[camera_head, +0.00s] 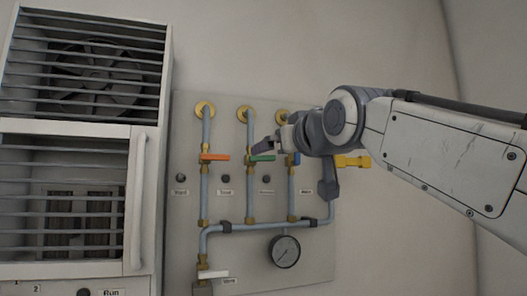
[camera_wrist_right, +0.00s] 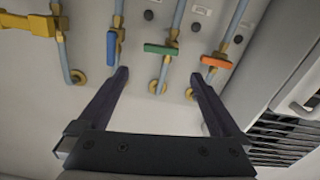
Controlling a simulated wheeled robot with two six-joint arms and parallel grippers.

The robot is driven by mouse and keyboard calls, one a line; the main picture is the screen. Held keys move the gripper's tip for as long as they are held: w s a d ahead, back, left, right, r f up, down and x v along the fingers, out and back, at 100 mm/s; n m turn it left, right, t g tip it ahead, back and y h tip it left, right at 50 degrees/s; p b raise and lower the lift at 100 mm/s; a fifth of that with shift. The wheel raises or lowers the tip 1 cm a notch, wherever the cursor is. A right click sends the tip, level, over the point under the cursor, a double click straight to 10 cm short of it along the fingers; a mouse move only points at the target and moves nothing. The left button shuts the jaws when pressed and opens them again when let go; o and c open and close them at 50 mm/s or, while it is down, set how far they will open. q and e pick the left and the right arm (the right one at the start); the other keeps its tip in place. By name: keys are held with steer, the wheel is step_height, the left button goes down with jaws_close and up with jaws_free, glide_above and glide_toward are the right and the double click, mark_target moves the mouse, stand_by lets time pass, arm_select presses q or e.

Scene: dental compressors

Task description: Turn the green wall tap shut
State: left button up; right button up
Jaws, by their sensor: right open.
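The green tap handle (camera_head: 263,158) is on the middle vertical pipe of the wall panel and lies crosswise to it. In the right wrist view the green handle (camera_wrist_right: 163,49) shows beyond and between my fingertips, with a gap to both. My right gripper (camera_head: 262,148) is open, just above the green handle in the head view. In the right wrist view its two fingers (camera_wrist_right: 158,76) are spread with nothing between them. How far the fingertips are from the wall is hard to tell. My left gripper is not in view.
An orange handle (camera_head: 215,157) lies crosswise on the neighbouring pipe. A blue handle (camera_wrist_right: 111,46) runs along its pipe, beside the green one. A yellow valve (camera_head: 352,162), a gauge (camera_head: 285,251) and a white handle (camera_head: 213,274) are nearby. A louvred cabinet (camera_head: 148,200) stands left.

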mark_target(264, 157)
steer(key=p+x, duration=0.5)
steer(key=x, duration=0.4)
steer(key=shift+w, duration=0.25)
steer(key=shift+a+f, duration=0.1)
steer(key=shift+f, duration=0.05)
steer(key=c, duration=1.2)
steer(key=shift+f+b, duration=0.2)
steer(key=shift+b, duration=0.2)
steer(key=shift+f+m+b, duration=0.1)
steer(key=shift+m+b, duration=0.3)
steer(key=shift+m, duration=0.4)
